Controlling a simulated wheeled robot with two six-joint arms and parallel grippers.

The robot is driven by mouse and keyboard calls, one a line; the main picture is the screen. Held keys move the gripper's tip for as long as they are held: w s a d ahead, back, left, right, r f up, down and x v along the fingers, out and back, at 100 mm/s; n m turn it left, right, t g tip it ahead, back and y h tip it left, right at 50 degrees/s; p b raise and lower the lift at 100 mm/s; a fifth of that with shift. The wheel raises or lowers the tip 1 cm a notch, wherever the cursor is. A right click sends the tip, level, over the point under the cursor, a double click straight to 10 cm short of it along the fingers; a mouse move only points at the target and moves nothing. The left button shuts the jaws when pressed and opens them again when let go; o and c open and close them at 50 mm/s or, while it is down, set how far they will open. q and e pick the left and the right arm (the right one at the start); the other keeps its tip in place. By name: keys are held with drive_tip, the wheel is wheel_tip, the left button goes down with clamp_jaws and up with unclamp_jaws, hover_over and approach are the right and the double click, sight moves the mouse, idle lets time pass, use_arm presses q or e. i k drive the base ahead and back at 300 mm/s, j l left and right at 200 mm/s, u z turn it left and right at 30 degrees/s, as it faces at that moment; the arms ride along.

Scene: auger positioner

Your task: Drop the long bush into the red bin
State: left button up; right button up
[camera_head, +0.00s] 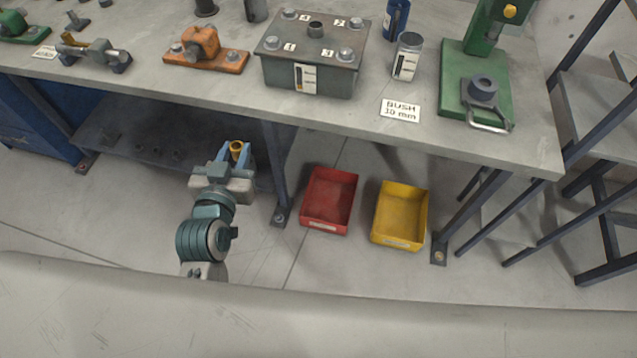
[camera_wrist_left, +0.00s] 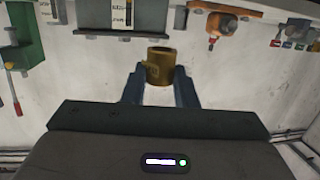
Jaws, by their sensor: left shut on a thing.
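A brass-coloured bush (camera_head: 236,148) is between the fingertips of my left gripper (camera_head: 236,158), which is shut on it. The bush also shows in the left wrist view (camera_wrist_left: 160,66), held between the two blue-grey fingers (camera_wrist_left: 160,88). In the head view the gripper is in front of the workbench, to the left of the red bin (camera_head: 325,203). The red bin is open-topped, stands on the floor below the bench edge and looks empty. My right gripper is in neither view.
A yellow bin (camera_head: 400,218) stands on the floor just right of the red one. A bench leg (camera_head: 276,175) rises between my gripper and the red bin. The workbench (camera_head: 200,95) carries a grey box fixture (camera_head: 310,72), an orange clamp (camera_head: 205,50) and a green press (camera_head: 510,90).

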sight(325, 206)
drive_tip(key=k+l, duration=0.1)
drive_tip(key=l, duration=0.7)
drive_tip(key=k+l+z, duration=0.1)
drive_tip(key=l, duration=1.5)
drive_tip(key=k+z, duration=0.05)
